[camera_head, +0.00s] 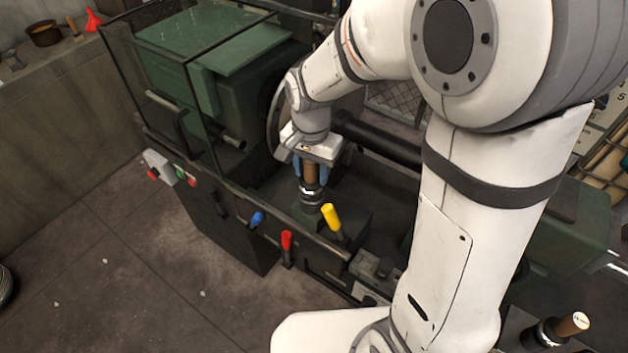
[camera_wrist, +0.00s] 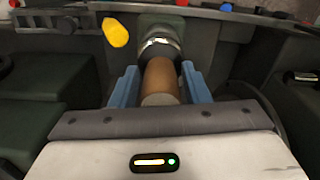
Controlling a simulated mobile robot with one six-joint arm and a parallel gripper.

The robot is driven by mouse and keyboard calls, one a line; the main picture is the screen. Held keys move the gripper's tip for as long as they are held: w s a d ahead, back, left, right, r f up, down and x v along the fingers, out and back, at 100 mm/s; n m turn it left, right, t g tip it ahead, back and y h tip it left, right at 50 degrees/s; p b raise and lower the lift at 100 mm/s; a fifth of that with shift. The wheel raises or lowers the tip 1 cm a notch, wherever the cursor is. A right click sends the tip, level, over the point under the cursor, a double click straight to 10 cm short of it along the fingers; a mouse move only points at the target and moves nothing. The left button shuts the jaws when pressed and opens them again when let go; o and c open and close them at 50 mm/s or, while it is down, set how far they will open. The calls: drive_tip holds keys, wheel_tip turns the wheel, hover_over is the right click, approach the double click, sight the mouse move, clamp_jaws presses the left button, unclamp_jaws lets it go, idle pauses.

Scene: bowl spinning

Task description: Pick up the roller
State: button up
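The roller has a brown wooden handle (camera_head: 312,174) and a dark base with a shiny metal band (camera_head: 311,194). It stands upright on the machine in the middle of the head view. In the wrist view its handle (camera_wrist: 162,80) points toward the camera, with the metal band (camera_wrist: 159,46) beyond. My gripper (camera_head: 311,170) is over it with its blue fingers on either side of the handle. In the wrist view the fingers of my gripper (camera_wrist: 160,85) appear open around the handle, with narrow gaps at both sides.
A yellow-handled lever (camera_head: 331,219) stands close to the roller's front right. Red (camera_head: 286,240) and blue (camera_head: 257,219) levers line the machine's front. A similar wooden-handled tool (camera_head: 560,328) is at lower right. The green lathe headstock (camera_head: 205,60) is behind left.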

clamp_jaws()
idle(0.3)
wheel_tip(320, 180, up, 10)
drive_tip(key=shift+f, duration=0.2)
drive_tip(key=shift+r+p, duration=1.45)
drive_tip(key=shift+r, duration=1.05)
